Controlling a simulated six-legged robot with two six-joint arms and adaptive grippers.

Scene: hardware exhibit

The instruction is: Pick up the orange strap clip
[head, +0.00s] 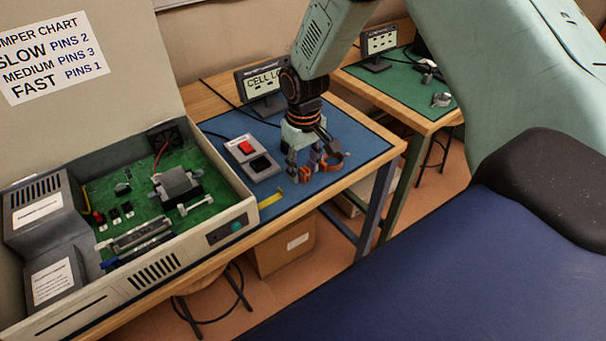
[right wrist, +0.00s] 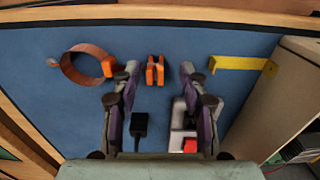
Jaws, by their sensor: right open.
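The orange strap clip (right wrist: 150,72) lies on the blue mat, a small two-lobed orange piece with a dark gap in its middle. In the right wrist view it sits between the spread fingertips of my right gripper (right wrist: 160,74), with a gap to each side. In the head view the clip (head: 305,173) is partly hidden by the fingers. My right gripper (head: 308,168) points down over the mat, open and empty. I cannot tell its exact height above the clip. My left gripper is not in view.
A copper-coloured ring clamp (right wrist: 84,64) lies close beside one finger. A yellow bracket (right wrist: 238,64) lies on the other side. A grey switch box (head: 242,155) with a red button, a display (head: 262,84) and an open electronics case (head: 240,212) stand nearby.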

